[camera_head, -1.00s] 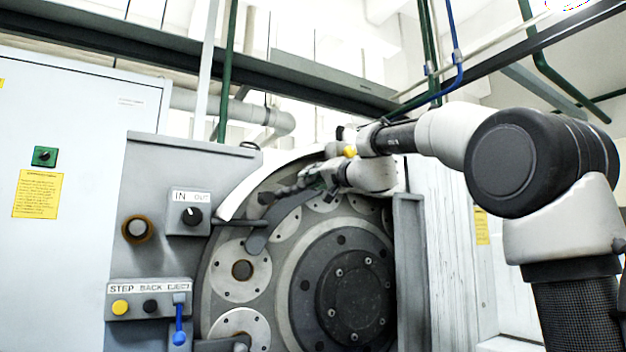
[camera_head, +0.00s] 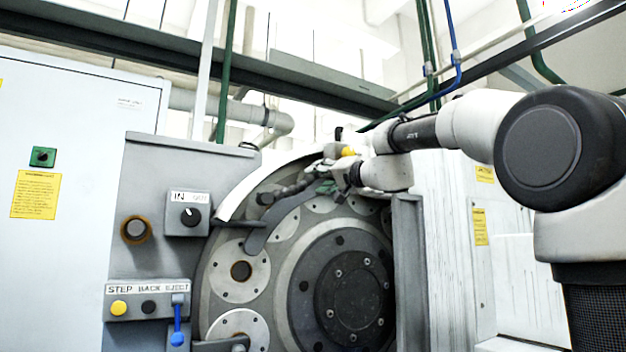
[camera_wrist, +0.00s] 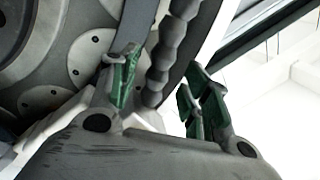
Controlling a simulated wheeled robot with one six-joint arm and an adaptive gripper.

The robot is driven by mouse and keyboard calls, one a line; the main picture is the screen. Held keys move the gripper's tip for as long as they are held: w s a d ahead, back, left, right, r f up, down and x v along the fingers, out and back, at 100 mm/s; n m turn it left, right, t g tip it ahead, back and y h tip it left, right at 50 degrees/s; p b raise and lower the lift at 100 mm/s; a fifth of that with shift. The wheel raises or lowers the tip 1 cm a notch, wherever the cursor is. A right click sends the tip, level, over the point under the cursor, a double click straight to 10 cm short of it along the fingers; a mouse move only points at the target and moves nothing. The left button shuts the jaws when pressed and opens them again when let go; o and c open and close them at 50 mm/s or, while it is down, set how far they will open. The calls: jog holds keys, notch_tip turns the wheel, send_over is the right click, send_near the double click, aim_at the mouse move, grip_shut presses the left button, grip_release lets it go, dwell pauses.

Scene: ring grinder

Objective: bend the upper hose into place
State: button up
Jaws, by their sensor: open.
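The upper hose (camera_head: 290,190) is a dark, beaded, segmented hose in front of the upper part of the grinder's round face. In the wrist view the hose (camera_wrist: 166,48) runs down from the top edge into the gap between my fingers. My gripper (camera_wrist: 160,88) is open, with green-padded fingers on either side of the hose in the picture. I cannot tell whether either finger touches it. In the head view my gripper (camera_head: 326,186) is at the hose's right end, which it partly hides.
The round grinder face (camera_head: 240,270) carries several pale discs. A curved grey arm (camera_head: 270,226) lies just below the hose. A white curved guard (camera_head: 245,190) edges the face. A control panel (camera_head: 148,288) with a blue lever stands left. A grey post (camera_head: 408,250) stands right.

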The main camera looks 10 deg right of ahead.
jog(key=v, duration=0.7)
jog(key=shift+s, duration=0.2)
jog(key=shift+f, duration=0.1)
